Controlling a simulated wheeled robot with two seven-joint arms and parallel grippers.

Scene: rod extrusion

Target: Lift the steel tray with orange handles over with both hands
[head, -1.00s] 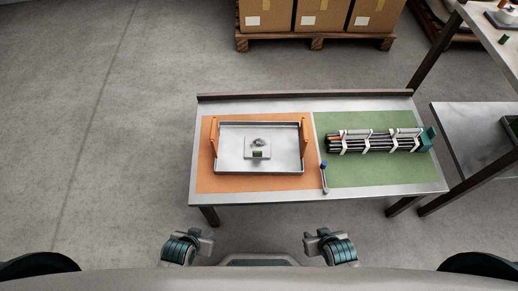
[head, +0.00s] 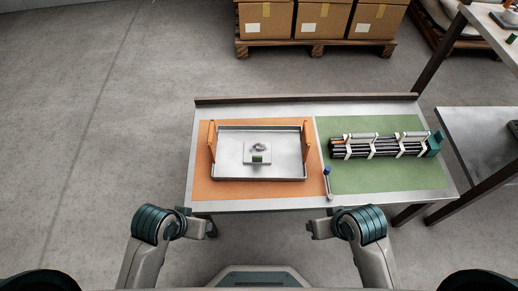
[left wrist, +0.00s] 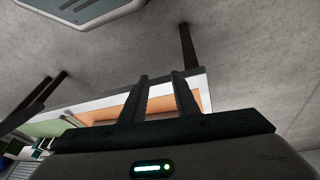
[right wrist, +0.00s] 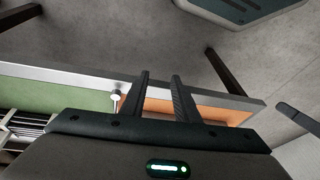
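The steel tray (head: 230,178) lies on the orange mat (head: 205,187) on the left half of the table. Orange handles stand upright at its left end (head: 212,140) and right end (head: 306,138). My left gripper (head: 208,213) is in front of the table's near edge, below the tray's left end. My right gripper (head: 312,229) is in front of the near edge, below the right end. In the wrist views the left fingers (left wrist: 160,82) and right fingers (right wrist: 160,82) are apart with nothing between them.
A green mat (head: 400,180) on the right holds a rack of dark rods (head: 380,147). A small blue-topped post (head: 327,180) stands between the mats. A raised ledge (head: 300,100) runs along the table's back. Another bench (head: 475,150) stands to the right.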

